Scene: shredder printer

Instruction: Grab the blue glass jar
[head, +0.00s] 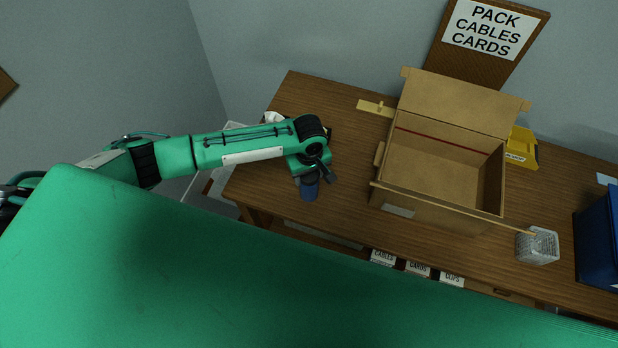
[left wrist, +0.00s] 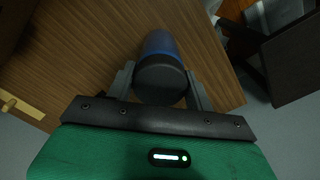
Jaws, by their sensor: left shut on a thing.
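The blue glass jar (head: 309,191) has a dark lid and shows below my left gripper in the head view, near the table's front left edge. In the left wrist view the jar (left wrist: 158,48) sits between the two fingers, its dark lid toward the camera. My left gripper (left wrist: 160,82) is shut on the jar; it also shows in the head view (head: 313,178). I cannot tell whether the jar touches the table. The gripper and wrist hide part of the jar in the head view. My right gripper is not in view.
An open cardboard box (head: 440,170) stands right of the jar on the wooden table (head: 340,150). A yellow bin (head: 522,147), a clear container (head: 537,246) and a blue bin (head: 598,235) are farther right. A yellow object (head: 376,108) lies at the back.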

